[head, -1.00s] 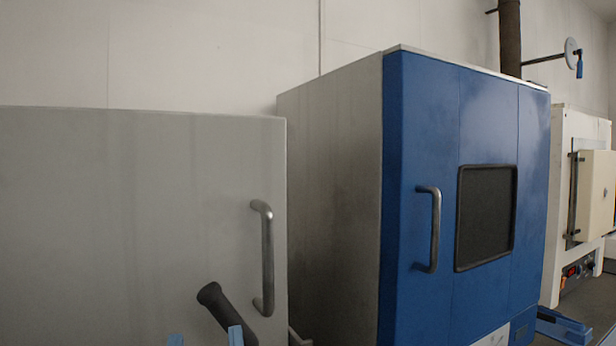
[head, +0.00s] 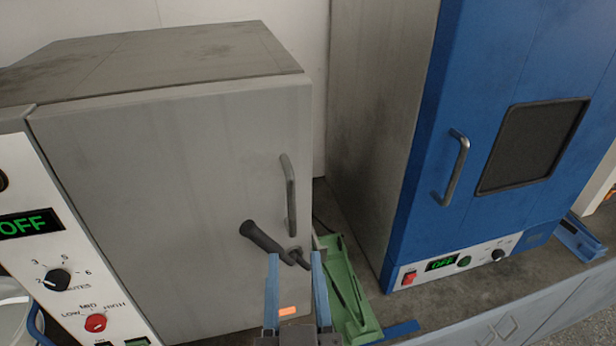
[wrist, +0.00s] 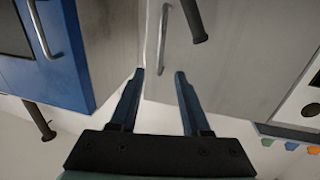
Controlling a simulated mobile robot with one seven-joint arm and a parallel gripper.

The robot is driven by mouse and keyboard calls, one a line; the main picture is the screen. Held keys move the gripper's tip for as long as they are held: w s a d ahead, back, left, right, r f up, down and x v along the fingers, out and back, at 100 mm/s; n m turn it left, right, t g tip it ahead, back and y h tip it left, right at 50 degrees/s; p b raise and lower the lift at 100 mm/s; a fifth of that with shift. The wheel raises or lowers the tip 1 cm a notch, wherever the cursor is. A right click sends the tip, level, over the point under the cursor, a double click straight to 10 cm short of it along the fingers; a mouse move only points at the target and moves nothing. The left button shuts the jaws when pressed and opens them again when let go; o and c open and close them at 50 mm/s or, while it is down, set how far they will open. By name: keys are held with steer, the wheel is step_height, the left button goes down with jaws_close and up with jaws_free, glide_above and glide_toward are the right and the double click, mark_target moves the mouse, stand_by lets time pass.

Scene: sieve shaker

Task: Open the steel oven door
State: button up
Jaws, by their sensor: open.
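The steel oven (head: 180,60) stands at the left with its plain grey door (head: 160,190) looking shut. A vertical metal bar handle (head: 290,195) is near the door's right edge; it also shows in the wrist view (wrist: 162,40). Below it a black lever (head: 265,240) slants down to the right; its dark grip shows in the wrist view (wrist: 194,20). My gripper (head: 295,258) is open and empty, with blue fingers in front of the lever's lower right end. In the wrist view my gripper (wrist: 160,72) points toward the bar handle. I cannot tell whether a finger touches the lever.
A white control panel (head: 70,260) with knobs flanks the door on the left. A blue oven (head: 420,200) with a window and handle stands to the right. A green tray (head: 345,290) lies on the bench (head: 370,250) between the ovens. A blue item (head: 580,238) lies at far right.

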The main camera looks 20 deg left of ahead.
mark_target(291, 205)
steer(key=p+x, duration=0.2)
steer(key=x, duration=1)
steer(key=shift+s, duration=0.1)
steer(key=shift+w+a+p, duration=0.2)
steer(key=shift+w+p, duration=0.15)
steer(key=shift+w, duration=0.1)
jaws_close()
stand_by(0.8)
